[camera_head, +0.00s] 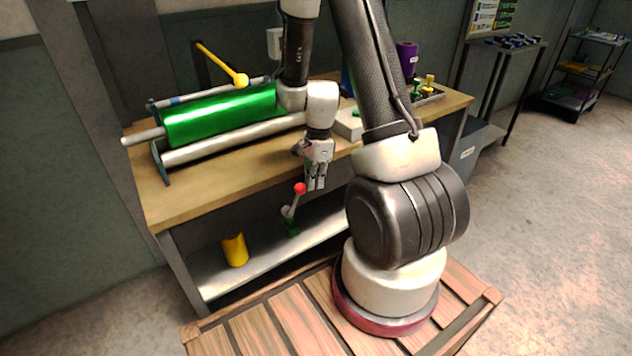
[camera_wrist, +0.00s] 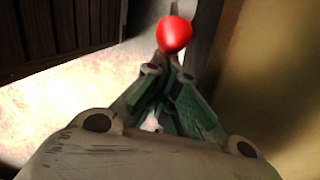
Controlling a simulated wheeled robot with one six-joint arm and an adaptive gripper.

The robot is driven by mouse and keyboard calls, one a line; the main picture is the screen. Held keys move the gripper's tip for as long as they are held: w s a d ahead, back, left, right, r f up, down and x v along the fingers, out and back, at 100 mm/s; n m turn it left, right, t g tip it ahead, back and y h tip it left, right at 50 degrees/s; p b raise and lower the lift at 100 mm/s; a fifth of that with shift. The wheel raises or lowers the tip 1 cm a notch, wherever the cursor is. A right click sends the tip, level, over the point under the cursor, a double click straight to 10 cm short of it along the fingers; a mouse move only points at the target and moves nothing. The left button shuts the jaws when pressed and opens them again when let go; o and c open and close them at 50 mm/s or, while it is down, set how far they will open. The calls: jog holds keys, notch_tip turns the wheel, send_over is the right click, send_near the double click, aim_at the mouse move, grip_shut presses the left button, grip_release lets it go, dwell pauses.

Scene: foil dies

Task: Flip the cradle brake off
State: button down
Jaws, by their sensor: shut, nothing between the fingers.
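A lever with a red ball knob (camera_head: 300,188) stands at the front of the bench, its grey arm leaning up and right from a small green base. It looks like the cradle brake, though no label shows. My gripper (camera_head: 316,184) points down just right of the knob, shut and empty. In the wrist view the red knob (camera_wrist: 174,34) lies just beyond my shut fingertips (camera_wrist: 168,68); whether they touch it is unclear. The green roll (camera_head: 222,114) lies in its cradle on the bench, left of my arm.
A yellow-handled lever (camera_head: 222,65) rises behind the roll. A yellow cup-like piece (camera_head: 235,250) stands on the lower shelf (camera_head: 262,262). A pale box (camera_head: 348,124) and a purple cylinder (camera_head: 407,58) are on the bench. The bench's front edge is close to my gripper.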

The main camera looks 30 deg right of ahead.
aim_at(289, 177)
jog(key=shift+s+a+r, duration=0.1)
jog(key=shift+a+r, duration=0.35)
jog(key=shift+a, duration=1.5)
jog(key=shift+s+a+r, duration=0.1)
jog(key=shift+a+r, duration=0.3)
jog(key=shift+a, duration=1.5)
jog(key=shift+a+r, duration=0.45)
jog(key=shift+a, duration=1.5)
jog(key=d+r, duration=0.1)
jog(key=d, duration=0.1)
jog(key=d+r, duration=0.1)
jog(key=shift+s+d+r, duration=0.1)
jog(key=shift+s+r, duration=0.15)
jog(key=shift+r, duration=0.05)
jog(key=a+r, duration=0.5)
jog(key=a, duration=0.3)
jog(key=shift+r, duration=0.35)
jog(key=shift+w, duration=0.1)
